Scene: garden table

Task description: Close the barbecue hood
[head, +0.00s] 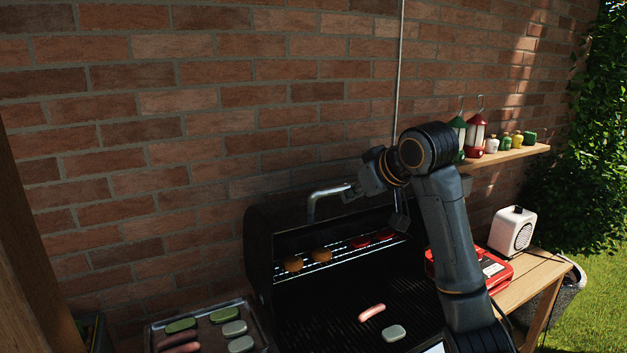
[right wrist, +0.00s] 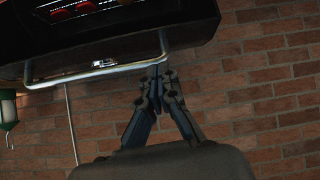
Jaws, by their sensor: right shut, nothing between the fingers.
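The barbecue hood (head: 290,222) is black and stands open at the back of the barbecue, against the brick wall. Its metal handle (head: 314,203) sticks out at the top; it also shows as a bar across the right wrist view (right wrist: 95,73). My right gripper (head: 350,194) is above the hood, close to the handle. In the right wrist view the gripper (right wrist: 157,72) has its fingertips together, beside one bend of the handle. I cannot tell whether they touch it. Nothing is between the fingers. My left gripper is not in view.
Patties (head: 293,263) and red pieces lie on the upper rack. A sausage (head: 371,312) and a pale green slice (head: 394,333) lie on the lower grate. A food tray (head: 152,336) stands left. A red case (head: 497,271) and white box (head: 512,231) are right, below a shelf (head: 505,156).

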